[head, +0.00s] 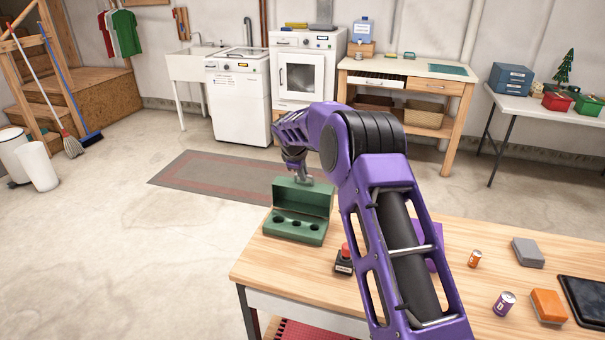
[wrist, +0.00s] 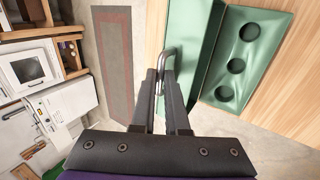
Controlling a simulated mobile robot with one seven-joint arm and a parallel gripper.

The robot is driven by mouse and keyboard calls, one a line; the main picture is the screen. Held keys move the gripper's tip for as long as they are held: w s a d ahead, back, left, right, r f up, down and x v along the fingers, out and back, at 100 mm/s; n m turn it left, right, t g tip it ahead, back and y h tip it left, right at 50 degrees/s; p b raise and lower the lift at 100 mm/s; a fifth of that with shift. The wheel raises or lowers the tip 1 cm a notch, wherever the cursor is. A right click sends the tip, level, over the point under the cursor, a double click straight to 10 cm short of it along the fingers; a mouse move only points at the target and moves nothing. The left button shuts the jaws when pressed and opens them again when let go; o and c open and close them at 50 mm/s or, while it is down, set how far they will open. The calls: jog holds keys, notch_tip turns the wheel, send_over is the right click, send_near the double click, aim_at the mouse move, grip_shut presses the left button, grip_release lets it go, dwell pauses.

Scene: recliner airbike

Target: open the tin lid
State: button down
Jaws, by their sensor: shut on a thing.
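The green tin (head: 293,231) stands at the left end of the wooden workbench, with several round holes in its top. Its green lid (head: 303,200) is raised and stands up along the tin's far side. The wrist view also shows the lid (wrist: 190,40) and the holed tin body (wrist: 255,50). My gripper (wrist: 161,88) is shut on the lid's metal handle (wrist: 168,53), a bent bar. In the head view my gripper (head: 298,172) is at the lid's top edge, partly hidden by my wrist.
Right of the tin on the workbench (head: 275,270) is a black box with a red button (head: 344,261). Further right are an orange can (head: 474,258), a purple can (head: 504,303), a grey block (head: 527,252), an orange sponge (head: 548,306) and a dark tablet (head: 585,300).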

jog(key=shift+w+r, duration=0.1)
jog(key=shift+r, duration=0.15)
jog(key=c, duration=1)
grip_release()
jog(key=shift+d, duration=0.1)
jog(key=shift+c, duration=0.2)
jog(key=shift+o, duration=0.6)
jog(key=shift+f, duration=0.1)
jog(key=v, duration=1.7)
jog(key=shift+s, duration=0.35)
